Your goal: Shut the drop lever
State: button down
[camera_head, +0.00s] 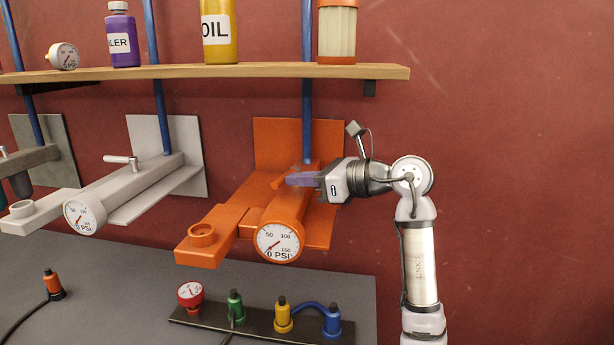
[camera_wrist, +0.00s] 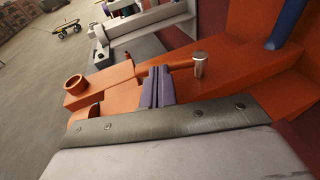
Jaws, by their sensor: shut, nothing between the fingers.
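The orange unit (camera_head: 290,215) sticks out from the wall, with a round gauge reading about 0 PSI at its front end. A short orange rod (camera_head: 278,182), which looks like the drop lever, lies on top, partly hidden by my gripper. In the wrist view the orange rod (camera_wrist: 181,65) shows beside an upright silver pin (camera_wrist: 199,66); whether they join is unclear. My gripper (camera_head: 290,179) points left over the unit, its purple fingers shut and empty. In the wrist view the fingers (camera_wrist: 158,74) are close to the rod; contact cannot be told.
Grey units (camera_head: 150,185) stand to the left, one with a lever on top. A wooden shelf (camera_head: 230,73) with bottles runs above. A blue pipe (camera_head: 308,110) rises behind the orange unit. Below is a black strip (camera_head: 255,322) with coloured fittings. The right side is clear wall.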

aim_at(280, 182)
jog(key=shift+f, duration=0.1)
jog(key=shift+s+a+f+m+t+h+b, duration=0.15)
jog(key=shift+a+m+t+h+b, duration=0.3)
jog(key=shift+m+t+b, duration=0.5)
jog(key=shift+a+m+t+h+b, duration=0.5)
jog(key=shift+t+h+b, duration=0.2)
jog(key=shift+b, duration=0.5)
jog(key=m+t+h+b, duration=0.1)
jog(key=a+m+t+h+b, duration=0.1)
jog(key=m+h+b, duration=0.1)
jog(key=a+m+t+h+b, duration=0.1)
jog(key=t+h, duration=0.1)
jog(key=shift+w+a+m+b, duration=0.25)
jog(key=shift+w+b, duration=0.15)
jog(key=w+a+b, duration=0.1)
jog(key=b, duration=0.2)
jog(key=shift+w+a+b, duration=0.3)
jog(key=shift+w+a, duration=0.05)
jog(key=shift+a, duration=0.05)
jog(key=shift+w+a+r+b, duration=0.2)
jog(key=shift+w+a+b, duration=0.25)
jog(key=shift+w+b, duration=0.35)
jog(key=shift+s, duration=0.1)
